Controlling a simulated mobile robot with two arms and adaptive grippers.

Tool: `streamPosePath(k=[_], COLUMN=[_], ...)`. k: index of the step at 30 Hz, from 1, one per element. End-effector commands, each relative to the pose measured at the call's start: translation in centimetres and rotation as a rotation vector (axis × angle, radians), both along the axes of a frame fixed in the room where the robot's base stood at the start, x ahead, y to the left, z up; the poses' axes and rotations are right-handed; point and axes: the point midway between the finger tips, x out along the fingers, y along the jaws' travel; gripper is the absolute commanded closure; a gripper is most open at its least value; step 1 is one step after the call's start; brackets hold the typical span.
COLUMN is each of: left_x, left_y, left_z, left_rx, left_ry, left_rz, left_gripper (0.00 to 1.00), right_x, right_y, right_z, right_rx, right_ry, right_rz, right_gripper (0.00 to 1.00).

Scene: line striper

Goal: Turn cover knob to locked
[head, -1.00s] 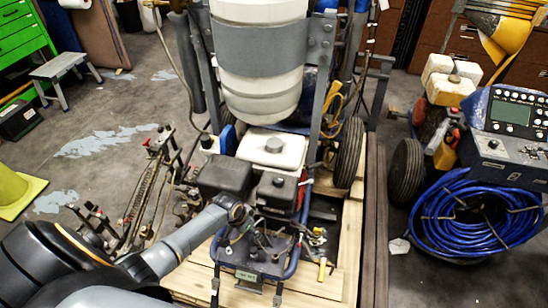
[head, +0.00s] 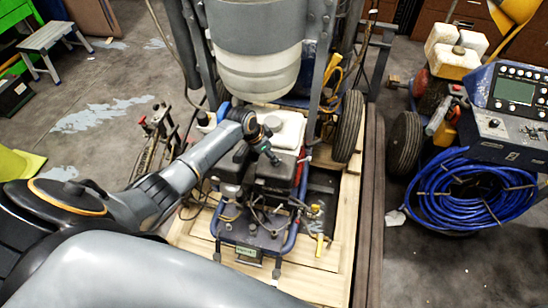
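The line striper's engine (head: 277,175), with dark covers and a white tank (head: 288,128), sits on a blue-framed cart in the middle of the head view. My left arm reaches in from the left, and my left gripper (head: 272,156) is over the engine, beside the white tank. Its fingers are small and dark here, so I cannot tell whether they are open or touching anything. I cannot make out the cover knob; the gripper and wrist hide part of the engine top. My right gripper is out of view.
A large white hopper (head: 258,70) in a grey frame stands behind the engine. The cart rests on a wooden pallet (head: 330,255). A second machine with a blue hose coil (head: 475,190) stands right.

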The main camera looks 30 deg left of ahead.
Motion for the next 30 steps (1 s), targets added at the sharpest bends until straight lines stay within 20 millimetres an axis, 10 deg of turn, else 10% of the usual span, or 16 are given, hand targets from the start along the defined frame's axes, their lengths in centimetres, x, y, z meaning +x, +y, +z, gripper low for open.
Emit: streamPosePath(k=[20, 30], left_x=[1.4, 1.4], left_y=[-0.8, -0.8], left_z=[-3.9, -3.9], left_rx=[0.001, 0.001], left_ry=[-0.001, 0.0], left_rz=[-0.001, 0.0], left_gripper=[0.44, 0.99], right_x=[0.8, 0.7], right_y=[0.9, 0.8], right_z=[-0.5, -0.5], right_rx=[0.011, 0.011], right_ry=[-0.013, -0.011], right_rz=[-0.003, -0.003], right_gripper=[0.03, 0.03])
